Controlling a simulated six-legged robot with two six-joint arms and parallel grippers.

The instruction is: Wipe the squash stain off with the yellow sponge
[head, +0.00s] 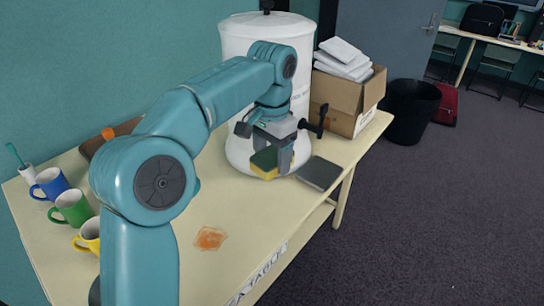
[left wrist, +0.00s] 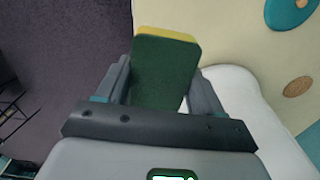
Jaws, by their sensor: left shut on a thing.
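My left gripper (head: 279,147) is shut on the yellow sponge (head: 264,162), which has a dark green scouring side. The gripper is in front of the white urn, and the sponge hangs low near the table; I cannot tell if it touches. In the left wrist view the sponge (left wrist: 165,72) sits between the fingers, green side facing the camera. The orange-brown squash stain (head: 210,238) lies on the cream table (head: 235,205), apart from the sponge, nearer the front and to the left. My right gripper is not in view.
The white urn (head: 265,45) stands behind the gripper. A dark grey flat slab (head: 320,173) lies to its right by the edge. A cardboard box (head: 345,100) holds white packets. Blue (head: 50,183), green (head: 73,207) and yellow (head: 88,236) mugs stand at left. Table around the stain is clear.

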